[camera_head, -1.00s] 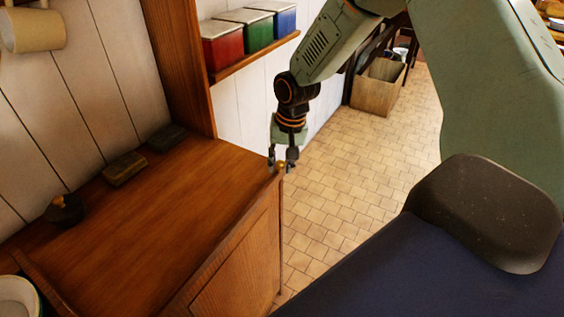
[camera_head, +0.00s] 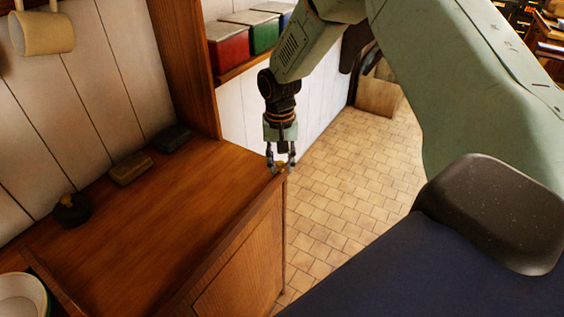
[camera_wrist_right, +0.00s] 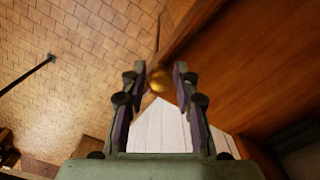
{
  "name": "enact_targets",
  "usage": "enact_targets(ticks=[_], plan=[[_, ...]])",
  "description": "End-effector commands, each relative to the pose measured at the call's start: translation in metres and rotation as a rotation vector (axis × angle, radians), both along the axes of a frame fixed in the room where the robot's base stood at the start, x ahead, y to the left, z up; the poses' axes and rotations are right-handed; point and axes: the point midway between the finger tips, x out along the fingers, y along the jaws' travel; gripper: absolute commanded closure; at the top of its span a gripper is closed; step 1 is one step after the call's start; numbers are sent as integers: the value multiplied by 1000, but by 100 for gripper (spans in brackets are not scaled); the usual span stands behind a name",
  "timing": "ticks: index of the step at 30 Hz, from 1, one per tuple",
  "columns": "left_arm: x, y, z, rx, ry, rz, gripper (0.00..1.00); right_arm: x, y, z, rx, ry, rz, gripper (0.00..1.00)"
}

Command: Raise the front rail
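My right gripper (camera_head: 281,164) points down at the far front corner of the wooden counter (camera_head: 165,215). Its two fingers are apart. A small brass knob (camera_head: 281,166) stands at that corner between the fingertips. The front rail does not stand out as a raised piece; the counter's front edge (camera_head: 238,237) runs from the knob toward the bottom of the head view. My left gripper is out of view.
A dark round pot (camera_head: 72,212), a brown block (camera_head: 131,170) and a dark block (camera_head: 173,138) stand along the wall. A pale bowl (camera_head: 22,298) is at lower left. Red (camera_head: 230,50) and green tins sit on a shelf. The tiled floor (camera_head: 345,190) is clear.

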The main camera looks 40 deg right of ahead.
Motion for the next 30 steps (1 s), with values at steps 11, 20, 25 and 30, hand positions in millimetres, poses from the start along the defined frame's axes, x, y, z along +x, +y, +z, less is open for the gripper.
enact_targets(ticks=[11,20,25,30], plan=[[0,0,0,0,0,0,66,0,0,0,0,-1,-4,53],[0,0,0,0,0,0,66,2,0,21,0,-5,-5,53],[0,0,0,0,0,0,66,2,1,56,0,-6,-4,53],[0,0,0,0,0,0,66,3,1,89,0,-5,-4,53]])
